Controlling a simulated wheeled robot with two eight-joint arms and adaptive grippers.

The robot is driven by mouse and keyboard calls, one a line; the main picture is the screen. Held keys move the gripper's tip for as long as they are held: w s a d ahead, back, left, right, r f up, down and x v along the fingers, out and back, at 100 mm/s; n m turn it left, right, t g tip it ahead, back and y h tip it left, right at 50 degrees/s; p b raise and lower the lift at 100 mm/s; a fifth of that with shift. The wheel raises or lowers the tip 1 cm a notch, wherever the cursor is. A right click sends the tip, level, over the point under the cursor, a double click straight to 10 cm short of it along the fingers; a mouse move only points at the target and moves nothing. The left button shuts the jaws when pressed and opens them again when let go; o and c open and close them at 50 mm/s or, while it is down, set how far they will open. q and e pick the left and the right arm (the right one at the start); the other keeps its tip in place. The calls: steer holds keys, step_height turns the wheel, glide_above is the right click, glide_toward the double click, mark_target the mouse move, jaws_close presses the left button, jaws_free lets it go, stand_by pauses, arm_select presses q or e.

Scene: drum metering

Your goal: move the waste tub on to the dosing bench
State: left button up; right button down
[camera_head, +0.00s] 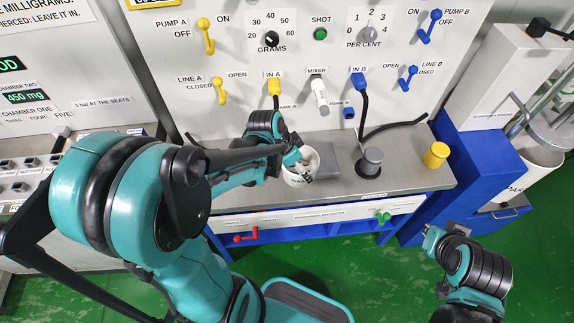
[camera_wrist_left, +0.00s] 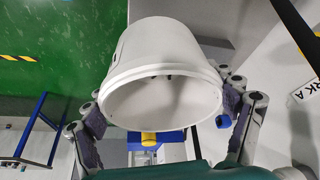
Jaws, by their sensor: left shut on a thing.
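The white waste tub (camera_head: 296,181) is in my left gripper (camera_head: 303,168), at the front of the grey dosing bench top (camera_head: 232,190), left of the middle. In the left wrist view the tub (camera_wrist_left: 160,62) fills the middle, with my left gripper's (camera_wrist_left: 160,118) fingers against both of its sides. The mouth of the tub shows there as a pale opening. I cannot tell whether the tub's base touches the bench. My right gripper (camera_head: 432,240) is low at the right, in front of the bench and apart from it; its fingers are too small to judge.
A grey capped cylinder (camera_head: 371,161) and a yellow cylinder (camera_head: 436,155) stand on the bench to the right. Black hoses (camera_head: 365,110) hang from the panel behind. Red (camera_head: 246,238) and green (camera_head: 383,217) handles stick out at the bench front. Green floor (camera_head: 355,262) is clear in front.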

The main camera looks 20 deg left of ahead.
arm_select(q)
steer(key=a+f+b, duration=0.1)
steer(key=a+f, duration=0.1)
steer(key=a, duration=0.1)
steer(key=a+f+b, duration=0.1)
steer(key=a+f, duration=0.1)
steer(key=a, duration=0.1)
steer(key=a+f+b, duration=0.1)
steer(key=a+f, duration=0.1)
steer(key=a, duration=0.1)
steer(key=shift+w+a, duration=0.25)
steer(key=shift+w, duration=0.05)
step_height(320, 180, down, 4)
steer(key=shift+b, duration=1)
steer(key=shift+r, duration=0.1)
steer(key=o, duration=1.1)
steer(key=shift+o, duration=0.2)
